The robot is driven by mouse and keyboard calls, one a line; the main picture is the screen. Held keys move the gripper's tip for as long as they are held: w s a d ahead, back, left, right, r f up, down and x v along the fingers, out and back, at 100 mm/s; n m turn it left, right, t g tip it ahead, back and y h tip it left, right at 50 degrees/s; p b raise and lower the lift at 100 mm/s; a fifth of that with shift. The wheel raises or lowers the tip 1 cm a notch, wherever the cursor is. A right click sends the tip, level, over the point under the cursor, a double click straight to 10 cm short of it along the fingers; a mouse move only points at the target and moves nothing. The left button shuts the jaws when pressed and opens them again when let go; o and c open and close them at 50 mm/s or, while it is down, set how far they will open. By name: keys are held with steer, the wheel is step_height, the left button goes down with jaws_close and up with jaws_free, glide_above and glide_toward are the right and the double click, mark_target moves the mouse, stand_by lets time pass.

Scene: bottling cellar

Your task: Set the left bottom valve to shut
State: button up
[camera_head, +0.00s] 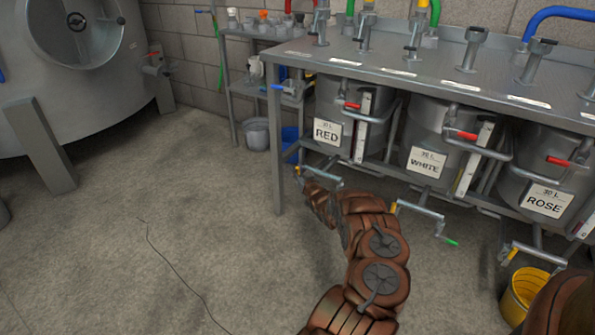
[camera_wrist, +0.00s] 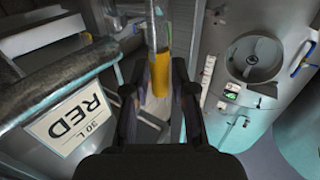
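The left bottom valve is under the tank labelled RED (camera_head: 345,115), on a metal outlet pipe (camera_head: 325,178). Its yellow handle (camera_head: 296,172) shows small at the pipe's left in the head view. In the wrist view the yellow handle (camera_wrist: 160,75) stands upright in the picture, between my two dark fingers. My gripper (camera_wrist: 160,70) has one finger on each side of it; whether both touch it I cannot tell. In the head view my gripper (camera_head: 309,187) is at the valve, small and partly hidden by my wrist. The valve's inside is hidden.
The WHITE tank (camera_head: 425,125) and ROSE tank (camera_head: 540,165) hang to the right, with similar yellow-handled valves below. A table leg (camera_head: 276,160) stands close left of my gripper. A yellow bucket (camera_head: 522,292) stands at lower right.

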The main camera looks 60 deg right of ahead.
jaws_close()
steer(key=shift+w+a, duration=0.1)
stand_by(0.4)
